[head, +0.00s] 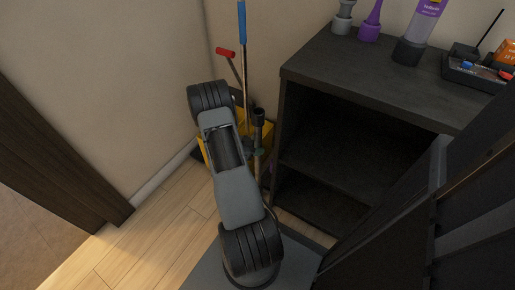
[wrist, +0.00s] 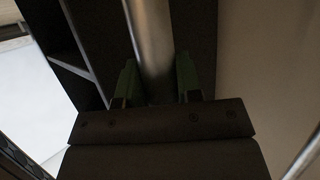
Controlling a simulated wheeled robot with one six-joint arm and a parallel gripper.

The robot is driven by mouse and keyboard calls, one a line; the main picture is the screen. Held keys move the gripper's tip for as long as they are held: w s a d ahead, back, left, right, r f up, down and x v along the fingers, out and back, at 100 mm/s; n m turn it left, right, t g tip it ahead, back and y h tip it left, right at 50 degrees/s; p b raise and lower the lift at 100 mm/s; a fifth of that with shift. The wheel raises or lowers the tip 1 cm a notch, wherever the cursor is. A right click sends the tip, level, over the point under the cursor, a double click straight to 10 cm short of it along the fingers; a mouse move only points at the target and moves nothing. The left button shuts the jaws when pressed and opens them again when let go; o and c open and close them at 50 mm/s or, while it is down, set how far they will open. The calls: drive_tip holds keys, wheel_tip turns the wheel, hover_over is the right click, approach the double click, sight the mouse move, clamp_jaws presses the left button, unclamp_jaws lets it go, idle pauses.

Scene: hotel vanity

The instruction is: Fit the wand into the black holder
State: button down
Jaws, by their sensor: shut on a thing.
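My gripper (wrist: 158,78) is shut on the wand (wrist: 150,35), a smooth grey metal rod between the two green fingers in the wrist view. In the head view my gripper (head: 258,152) is low, left of the cabinet and partly behind my arm. The wand (head: 258,128) stands roughly upright there, with a dark wider top end; its lower part is hidden. I cannot tell for certain which thing is the black holder. A black tray-like piece (head: 468,72) and a dark cup-shaped base (head: 408,52) are on the cabinet top.
The dark cabinet (head: 350,75) with open shelves stands to the right. Behind my arm are a yellow bucket (head: 266,136), a blue-handled pole (head: 242,30) and a red handle (head: 225,52). Wooden floor is clear at left.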

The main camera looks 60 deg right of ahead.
drive_tip(key=shift+f, duration=0.35)
idle(0.5)
drive_tip(key=c, duration=0.7)
unclamp_jaws()
drive_tip(key=p+v, duration=0.4)
drive_tip(key=v, duration=1)
